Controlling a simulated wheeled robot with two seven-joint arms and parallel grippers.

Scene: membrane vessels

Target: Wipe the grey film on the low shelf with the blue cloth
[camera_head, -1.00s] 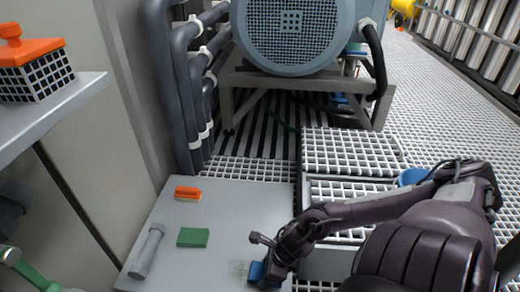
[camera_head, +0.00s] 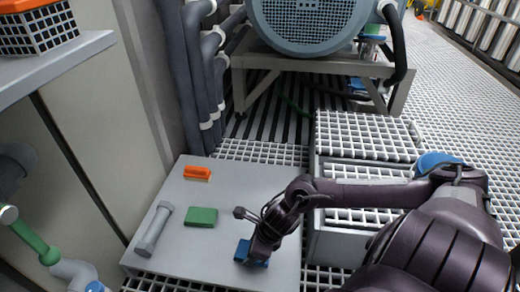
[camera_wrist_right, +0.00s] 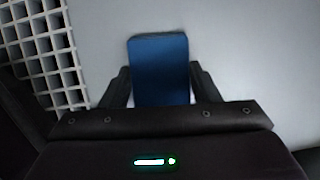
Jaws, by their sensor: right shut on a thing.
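The low shelf (camera_head: 150,258) is a pale grey flat plate at the lower left of the head view. My right gripper (camera_head: 256,252) is shut on the blue cloth (camera_head: 242,250) over the shelf's right front part. In the right wrist view the cloth (camera_wrist_right: 160,70) shows as a dark blue block between the two fingers, against the pale shelf surface (camera_wrist_right: 245,60). I cannot tell for sure whether it touches the shelf. No grey film is clearly visible now; the gripper and cloth hide part of the surface. My left gripper is out of view.
On the shelf lie an orange-topped brush (camera_head: 197,173), a green block (camera_head: 202,217) and a grey cylinder (camera_head: 153,228). White grating (camera_head: 365,135) lies right of the shelf, dark pipes (camera_head: 190,70) behind it. An upper shelf (camera_head: 60,62) holds an orange-topped basket (camera_head: 40,28).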

